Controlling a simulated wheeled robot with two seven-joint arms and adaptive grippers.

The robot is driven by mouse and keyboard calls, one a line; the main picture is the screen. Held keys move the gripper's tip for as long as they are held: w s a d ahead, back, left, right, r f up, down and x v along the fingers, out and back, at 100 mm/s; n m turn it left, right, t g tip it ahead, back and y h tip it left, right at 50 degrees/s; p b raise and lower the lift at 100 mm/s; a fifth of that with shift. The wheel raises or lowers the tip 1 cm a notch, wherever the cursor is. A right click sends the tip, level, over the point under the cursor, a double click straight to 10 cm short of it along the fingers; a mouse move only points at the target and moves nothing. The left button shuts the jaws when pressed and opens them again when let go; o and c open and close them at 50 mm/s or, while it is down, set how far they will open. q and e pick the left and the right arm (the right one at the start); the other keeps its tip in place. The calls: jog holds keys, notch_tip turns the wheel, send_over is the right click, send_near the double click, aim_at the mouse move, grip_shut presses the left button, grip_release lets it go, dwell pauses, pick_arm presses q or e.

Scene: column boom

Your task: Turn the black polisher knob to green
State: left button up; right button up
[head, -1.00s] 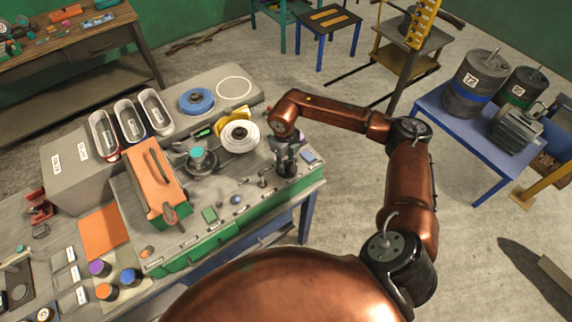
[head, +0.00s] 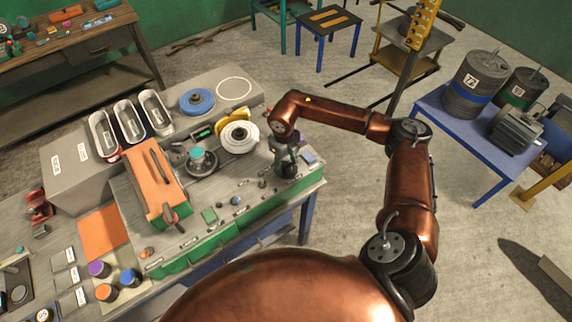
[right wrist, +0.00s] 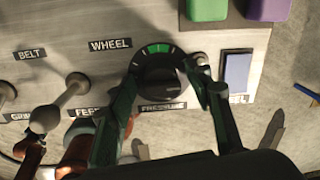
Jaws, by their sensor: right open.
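The black knob (right wrist: 162,82) sits on a grey panel in the right wrist view, inside a dark dial ring with a green segment (right wrist: 157,48) at its top. Which way the knob points is hard to tell. My right gripper (right wrist: 166,74) is open, with one finger at the left and one at the right of the knob; whether they touch it is unclear. In the head view my right gripper (head: 287,166) is low over the right end of the bench machine and hides the knob. My left gripper is not in view.
Beside the knob are a blue rocker switch (right wrist: 237,72), a metal toggle lever (right wrist: 72,88) and green (right wrist: 207,9) and purple (right wrist: 268,9) blocks. An orange box (head: 150,180) and a white wheel (head: 239,136) stand on the machine farther left.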

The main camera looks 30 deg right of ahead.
aim_at(285, 164)
jog(key=shift+r, duration=0.15)
notch_tip(285, 164, up, 12)
jog(key=shift+a, duration=0.3)
jog(key=shift+s+f, duration=0.1)
jog(key=shift+f, duration=0.1)
dwell(0.4)
